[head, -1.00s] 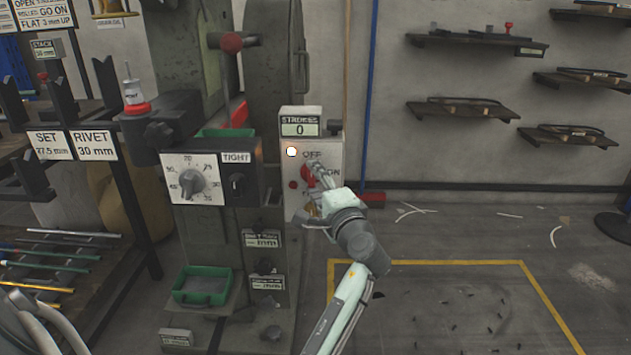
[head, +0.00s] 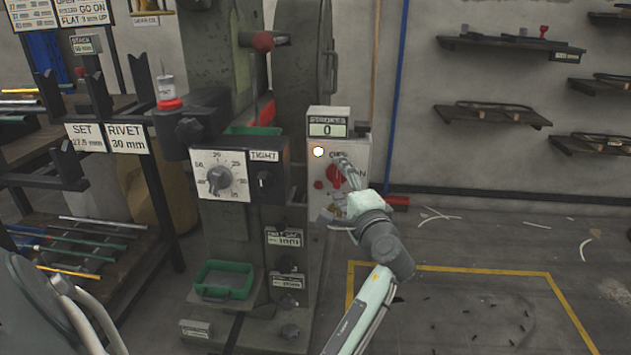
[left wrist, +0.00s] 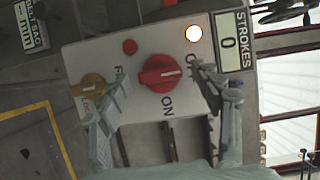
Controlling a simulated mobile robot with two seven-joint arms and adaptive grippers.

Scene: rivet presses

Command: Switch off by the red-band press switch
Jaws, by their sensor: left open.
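The press switch is a red rotary knob (head: 337,177) on a pale control panel (head: 318,205). It shows clearly in the left wrist view (left wrist: 160,74). A lit white lamp (left wrist: 193,33) is beside the knob. A red band (head: 169,104) rings a post on the press.
A small red button (left wrist: 130,47) and a yellow knob (left wrist: 92,85) share the panel. The strokes counter (head: 327,129) above reads 0. Left of the panel is a dial box (head: 222,178). A green tray (head: 224,280) is lower down. Open floor (head: 470,310) lies to the right.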

